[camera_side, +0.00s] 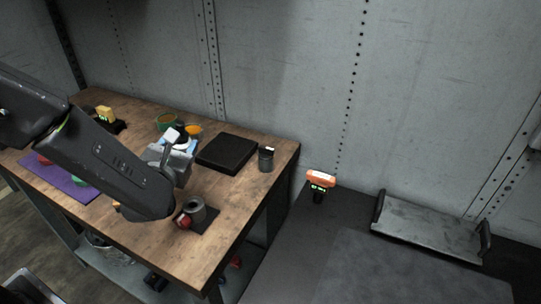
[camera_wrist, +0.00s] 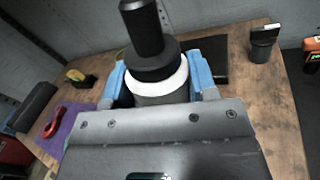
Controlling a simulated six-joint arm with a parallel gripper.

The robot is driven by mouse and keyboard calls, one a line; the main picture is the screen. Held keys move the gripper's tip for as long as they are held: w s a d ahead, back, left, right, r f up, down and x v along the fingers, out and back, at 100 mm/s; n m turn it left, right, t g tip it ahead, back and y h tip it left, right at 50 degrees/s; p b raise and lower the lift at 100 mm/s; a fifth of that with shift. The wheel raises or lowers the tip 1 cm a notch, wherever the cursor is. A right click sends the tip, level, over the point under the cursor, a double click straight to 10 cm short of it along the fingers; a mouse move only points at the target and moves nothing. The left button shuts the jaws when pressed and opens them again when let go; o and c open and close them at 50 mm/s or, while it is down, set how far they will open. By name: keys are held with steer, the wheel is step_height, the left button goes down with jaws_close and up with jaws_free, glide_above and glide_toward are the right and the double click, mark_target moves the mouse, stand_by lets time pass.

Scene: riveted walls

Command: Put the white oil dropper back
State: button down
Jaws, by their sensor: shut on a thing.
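The white oil dropper (camera_wrist: 162,84) is between my gripper's blue fingers in the wrist view. It has a black knob and collar on top, a white ring, and a greyish lower body partly hidden by my gripper. My gripper (camera_side: 180,152) is shut on it, above the wooden workbench in the side view. There the dropper shows as a small white shape (camera_side: 171,134) at the fingers. Its lower end is hidden, so I cannot tell its height above the bench.
A black flat tray (camera_side: 227,153) and a dark cup (camera_side: 266,159) stand behind and right of my gripper. Green (camera_side: 166,121) and orange (camera_side: 194,129) bowls are behind. A purple mat (camera_side: 62,176) lies left.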

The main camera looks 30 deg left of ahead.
steer(key=shift+a, duration=0.1)
steer(key=s+a+f+n+g+y, duration=0.15)
steer(key=a+n+y, duration=0.35)
steer(key=a, duration=1.9)
steer(key=shift+n+g+h, duration=0.35)
steer(key=shift+n+h, duration=0.05)
steer(key=w+d+f, duration=0.4)
steer(key=d, duration=0.1)
steer(key=w+d+f, duration=0.2)
steer(key=d, duration=0.1)
steer(key=shift+w+d+f, duration=0.1)
steer(key=shift+w+f, duration=0.15)
steer(key=shift+w, duration=0.05)
steer(key=shift+f, duration=1.95)
steer(key=shift+f, duration=0.2)
steer(key=shift+c, duration=2.1)
jaws_free()
